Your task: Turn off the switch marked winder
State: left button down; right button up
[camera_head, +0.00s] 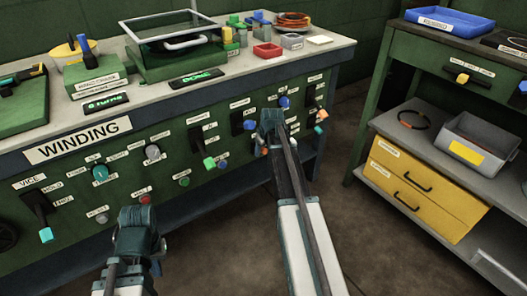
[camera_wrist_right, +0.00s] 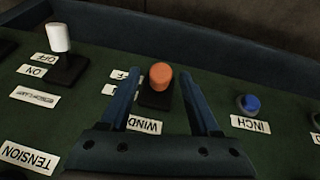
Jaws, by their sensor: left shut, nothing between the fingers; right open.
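In the right wrist view a switch with an orange cap (camera_wrist_right: 160,76) stands on a black base, above a label (camera_wrist_right: 145,125) whose visible letters read WIND. The rest of that label is hidden by a finger. Its two side labels are partly covered, so I cannot read them. The cap lies toward the top end of its base. My right gripper (camera_wrist_right: 161,78) is open, with one finger on each side of the cap; contact cannot be told. In the head view my right gripper (camera_head: 272,122) largely hides this switch. My left gripper (camera_head: 140,222) is shut and empty before the panel.
A white-capped switch (camera_wrist_right: 59,40) and a blue INCH button (camera_wrist_right: 249,104) flank the orange-capped one. The green WINDING panel (camera_head: 170,190) carries several other switches and buttons. A shelf unit (camera_head: 370,150) stands right; floor between is clear.

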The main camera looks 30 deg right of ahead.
jog(key=shift+c, duration=0.3)
grip_shut()
jog(key=shift+s+f+t+b, duration=0.3)
jog(key=shift+t+b, duration=0.1)
jog(key=shift+b, duration=0.2)
jog(key=shift+s+f+m+t+b, duration=0.1)
jog(key=shift+f+t+b, duration=0.45)
jog(key=shift+t+b, duration=1.2)
jog(key=shift+f+m+t+b, duration=0.1)
jog(key=shift+f+t+b, duration=0.55)
jog(key=shift+b, duration=2.05)
jog(key=shift+s+f+m+t+b, duration=0.1)
jog(key=shift+f+t+b, duration=0.4)
jog(key=shift+t+b, duration=1.25)
jog(key=shift+g+b, duration=0.45)
jog(key=shift+o, duration=0.3)
grip_release()
